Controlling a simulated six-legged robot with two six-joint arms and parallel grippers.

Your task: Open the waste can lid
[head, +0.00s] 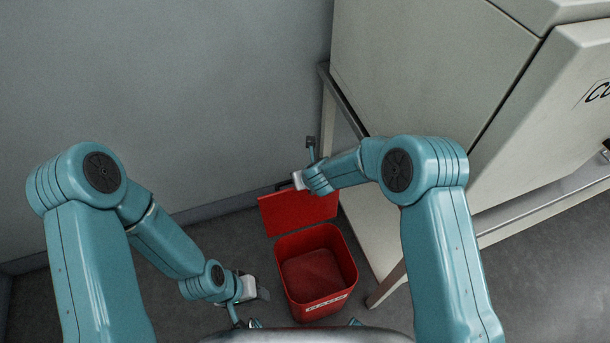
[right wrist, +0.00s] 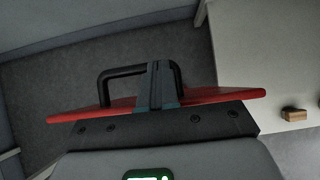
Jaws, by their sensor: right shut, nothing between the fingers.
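The red waste can (head: 352,268) stands on the floor in the head view, with its mouth open and its inside visible. Its red lid (head: 300,214) is raised at the can's back edge. My right gripper (head: 283,186) is at the lid's upper edge. In the right wrist view its fingers (right wrist: 158,72) are shut together at the black lid handle (right wrist: 122,72), overlapping the middle of the loop, with nothing between them. The red lid (right wrist: 215,94) spans both sides of the fingers there. My left gripper (head: 262,292) is low, left of the can; its finger gap is unclear.
A large pale cabinet (head: 425,70) on a metal frame stands to the right, its leg (head: 385,287) close to the can. A grey wall (head: 170,80) rises behind. A small brown block (right wrist: 294,115) shows in the right wrist view.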

